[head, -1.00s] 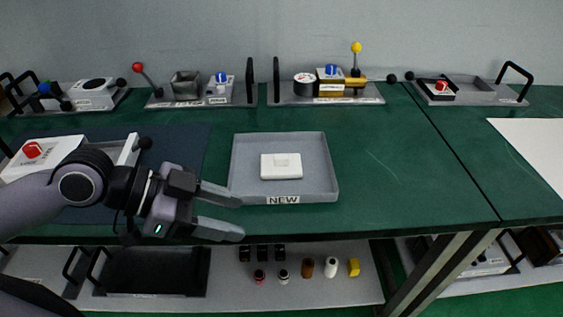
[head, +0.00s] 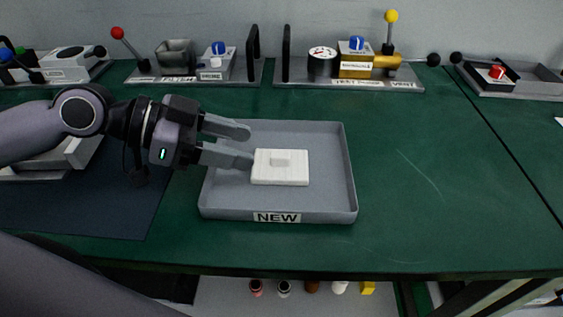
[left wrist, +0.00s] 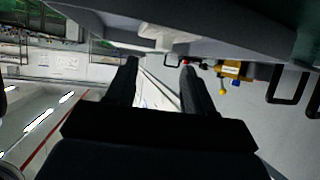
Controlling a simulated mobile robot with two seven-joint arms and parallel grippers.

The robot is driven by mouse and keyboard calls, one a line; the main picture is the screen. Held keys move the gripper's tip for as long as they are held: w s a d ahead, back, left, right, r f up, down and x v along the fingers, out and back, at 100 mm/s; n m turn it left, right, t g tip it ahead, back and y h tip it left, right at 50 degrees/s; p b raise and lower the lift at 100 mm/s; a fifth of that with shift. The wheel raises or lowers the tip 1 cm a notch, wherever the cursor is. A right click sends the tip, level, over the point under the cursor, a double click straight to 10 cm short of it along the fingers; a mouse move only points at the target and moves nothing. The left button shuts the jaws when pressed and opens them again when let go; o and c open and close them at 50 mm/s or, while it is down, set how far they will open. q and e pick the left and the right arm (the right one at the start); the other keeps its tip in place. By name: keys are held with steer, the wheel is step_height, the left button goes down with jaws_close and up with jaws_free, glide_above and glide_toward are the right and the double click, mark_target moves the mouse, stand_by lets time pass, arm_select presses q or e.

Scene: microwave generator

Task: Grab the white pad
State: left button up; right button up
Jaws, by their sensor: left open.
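The white pad (head: 295,179), a flat block with a small raised knob on top, lies in the grey tray labelled NEW (head: 333,206). My left gripper (head: 247,147) is open and empty over the left part of the tray. Its fingers point right, and the lower fingertip appears beside the pad's upper left edge; I cannot tell whether they touch. In the left wrist view the two fingers of the left gripper (left wrist: 160,75) are spread, with a white shape that looks like the pad (left wrist: 160,38) beyond them at the top. My right gripper is not in view.
Along the back stand trays with devices: a block with a blue knob (head: 217,66), a gauge (head: 322,62) and a yellow-knobbed lever (head: 390,35). A dark mat (head: 85,210) lies left. The green table (head: 430,200) right of the tray is clear.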

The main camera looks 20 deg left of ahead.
mark_target(278, 154)
arm_select(q)
steer(key=shift+w+p+x, duration=0.2)
steer(key=shift+p+x, duration=0.2)
steer(key=shift+x, duration=2.4)
steer(key=shift+a, duration=0.15)
jaws_close()
